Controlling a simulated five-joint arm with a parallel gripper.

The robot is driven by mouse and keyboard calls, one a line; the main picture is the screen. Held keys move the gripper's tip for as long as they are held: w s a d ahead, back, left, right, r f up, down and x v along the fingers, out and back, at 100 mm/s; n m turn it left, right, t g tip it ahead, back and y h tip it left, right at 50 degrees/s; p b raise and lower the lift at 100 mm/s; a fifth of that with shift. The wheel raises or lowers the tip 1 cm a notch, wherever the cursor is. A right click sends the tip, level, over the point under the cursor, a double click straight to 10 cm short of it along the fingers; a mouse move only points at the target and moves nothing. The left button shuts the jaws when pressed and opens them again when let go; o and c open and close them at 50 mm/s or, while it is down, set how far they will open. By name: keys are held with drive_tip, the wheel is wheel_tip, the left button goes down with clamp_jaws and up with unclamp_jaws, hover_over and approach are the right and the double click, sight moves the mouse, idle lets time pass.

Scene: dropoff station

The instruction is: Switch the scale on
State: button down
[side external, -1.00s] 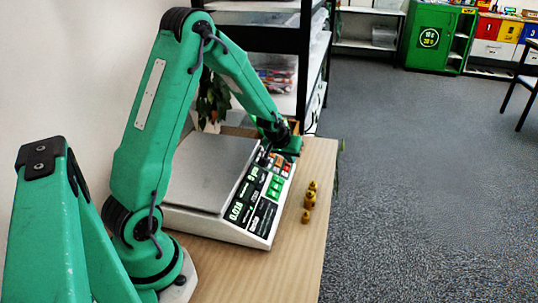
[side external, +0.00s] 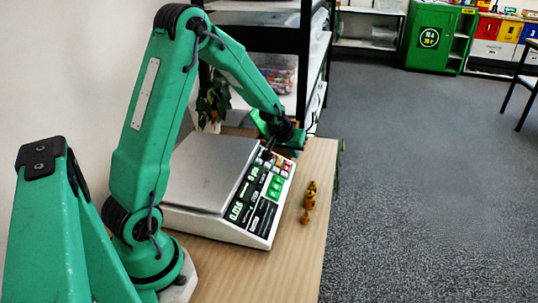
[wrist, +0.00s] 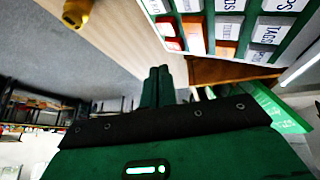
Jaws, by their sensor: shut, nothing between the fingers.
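The scale has a flat grey weighing plate (side external: 212,165) and a sloped front panel with a dark display strip and coloured keys (side external: 276,186). Pale digits show on the display (side external: 237,212), too small to read surely. My gripper (side external: 268,154) is above the far end of the panel, near the red and orange keys. In the wrist view, my gripper's fingers (wrist: 157,72) are together and empty. The scale's keypad (wrist: 228,28) is at upper right there, with a red key (wrist: 170,44) just beyond the fingertips. A gap between fingertips and keys cannot be judged.
Small brass weights (side external: 310,196) stand on the wooden table (side external: 295,255) right of the scale; one shows in the wrist view (wrist: 77,12). A black shelf rack (side external: 305,75) and a plant (side external: 213,100) are behind. The table's front right is clear.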

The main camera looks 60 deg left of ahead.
drive_tip(key=shift+w+d+r, duration=0.2)
drive_tip(key=shift+r, duration=0.4)
drive_tip(key=shift+w+d+r, duration=0.15)
drive_tip(key=shift+r, duration=0.45)
drive_tip(key=shift+w+d+r, duration=0.2)
drive_tip(key=shift+r, duration=0.4)
drive_tip(key=s+d+r+m+h, duration=0.1)
drive_tip(key=s+d+r+m, duration=0.2)
drive_tip(key=s+d+r, duration=0.75)
drive_tip(key=s+d+r+m, duration=0.2)
drive_tip(key=s+d, duration=0.1)
drive_tip(key=s, duration=0.5)
drive_tip(key=s+d+r+m+h, duration=0.1)
drive_tip(key=s+d+r+m, duration=0.1)
drive_tip(key=s, duration=0.6)
drive_tip(key=shift+d, duration=0.5)
